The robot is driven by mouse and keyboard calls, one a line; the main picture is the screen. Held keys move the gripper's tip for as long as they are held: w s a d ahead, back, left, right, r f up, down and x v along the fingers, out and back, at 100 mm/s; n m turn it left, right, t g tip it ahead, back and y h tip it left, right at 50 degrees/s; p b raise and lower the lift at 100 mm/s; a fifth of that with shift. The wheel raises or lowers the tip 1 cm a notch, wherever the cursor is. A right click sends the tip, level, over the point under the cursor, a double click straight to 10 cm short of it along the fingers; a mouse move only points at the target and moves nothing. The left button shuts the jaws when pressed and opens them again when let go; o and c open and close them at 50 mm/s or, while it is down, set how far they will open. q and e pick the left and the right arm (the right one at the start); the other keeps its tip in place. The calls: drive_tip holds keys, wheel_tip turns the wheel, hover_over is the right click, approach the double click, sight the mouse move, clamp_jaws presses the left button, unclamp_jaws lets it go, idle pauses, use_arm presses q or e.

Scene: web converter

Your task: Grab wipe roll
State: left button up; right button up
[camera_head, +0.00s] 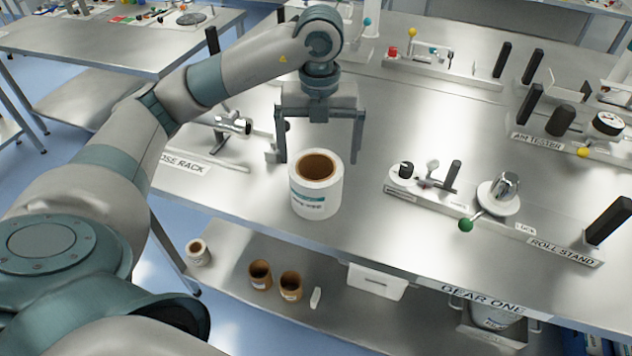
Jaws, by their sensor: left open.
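The wipe roll (315,199) is a white cylinder with a brown cardboard core and a printed teal label. It stands upright on the steel table (345,255), near its front edge. My left gripper (320,158) points down just behind or over the roll, open and empty. One finger shows to the left of the roll's top and one to the right, with gaps on both sides. I cannot tell whether the fingertips are level with the roll in depth. My right gripper is not in view.
A hose rack (215,150) stands left of the roll. The roll stand (500,220), with a green knob, lies to the right, and the air tester (565,130) behind it. Brown rolls (291,285) and a small white roll (197,252) sit on the lower shelf.

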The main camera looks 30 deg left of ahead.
sight(318, 166)
use_arm(q)
wheel_tip(318, 166, down, 3)
drive_tip(key=shift+f+p, duration=0.15)
drive_tip(key=shift+p, duration=0.25)
drive_tip(key=shift+f, duration=0.45)
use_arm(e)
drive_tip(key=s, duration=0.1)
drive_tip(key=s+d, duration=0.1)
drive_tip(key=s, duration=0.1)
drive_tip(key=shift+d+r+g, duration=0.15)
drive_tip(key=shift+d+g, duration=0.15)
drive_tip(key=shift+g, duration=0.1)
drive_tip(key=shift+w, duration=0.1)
use_arm(q)
drive_tip(key=shift+f, duration=0.1)
drive_tip(key=shift+s+f+p, duration=0.25)
drive_tip(key=shift+f+p, duration=0.4)
wheel_tip(318, 166, down, 3)
drive_tip(key=shift+s+a+r+p, duration=0.1)
drive_tip(key=shift+s+p, duration=0.05)
drive_tip(key=shift+p, duration=0.5)
drive_tip(key=shift+f, duration=0.45)
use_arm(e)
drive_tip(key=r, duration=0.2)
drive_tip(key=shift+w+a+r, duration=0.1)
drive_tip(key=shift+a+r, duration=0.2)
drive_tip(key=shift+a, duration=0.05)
